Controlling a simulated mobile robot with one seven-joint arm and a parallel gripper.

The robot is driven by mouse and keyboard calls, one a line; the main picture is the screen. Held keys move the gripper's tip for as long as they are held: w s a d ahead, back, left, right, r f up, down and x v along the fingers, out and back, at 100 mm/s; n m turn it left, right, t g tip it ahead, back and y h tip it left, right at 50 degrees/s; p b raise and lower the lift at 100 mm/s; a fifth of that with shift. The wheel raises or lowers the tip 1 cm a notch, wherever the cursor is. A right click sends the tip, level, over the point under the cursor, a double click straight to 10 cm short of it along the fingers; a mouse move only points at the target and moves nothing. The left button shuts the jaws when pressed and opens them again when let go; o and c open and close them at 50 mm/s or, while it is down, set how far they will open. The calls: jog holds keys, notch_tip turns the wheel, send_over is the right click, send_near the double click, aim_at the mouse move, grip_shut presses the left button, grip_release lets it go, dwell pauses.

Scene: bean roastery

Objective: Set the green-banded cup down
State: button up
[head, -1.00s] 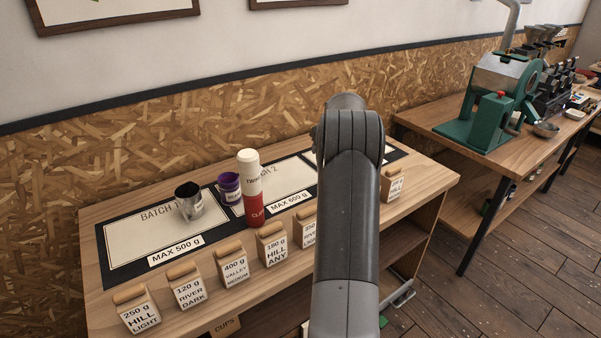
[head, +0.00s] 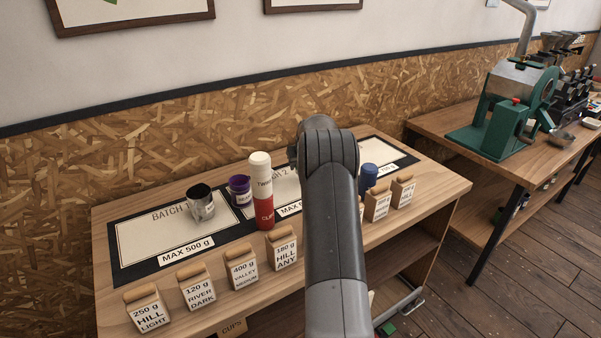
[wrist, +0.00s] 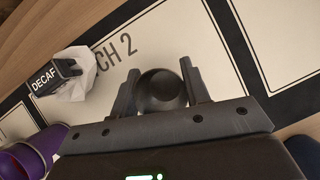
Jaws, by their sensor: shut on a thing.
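My gripper (wrist: 160,93) shows in the wrist view with its two fingers closed around a dark round thing (wrist: 161,84), seen end-on like a cup. No green band shows on it from this angle. It is over or on the Batch 2 sheet (wrist: 150,35); I cannot tell whether it touches the surface. In the head view my arm hides both the gripper and the held thing.
On the bench stand a silver cup (head: 201,207), a purple container (head: 240,191), a red-and-white cylinder (head: 262,198) and a blue container (head: 368,177). Labelled bags (head: 243,269) line the front edge. A DECAF tag (wrist: 52,78) with crumpled white material (wrist: 80,80) lies near the gripper.

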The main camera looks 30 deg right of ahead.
jog(key=shift+f, duration=1.7)
jog(key=shift+f, duration=0.15)
jog(key=o, duration=0.9)
jog(key=shift+o, duration=0.2)
jog(key=shift+s+r, duration=0.15)
jog(key=shift+r, duration=0.3)
jog(key=v, duration=1.1)
jog(key=shift+s+r, duration=0.1)
jog(key=shift+r, duration=0.05)
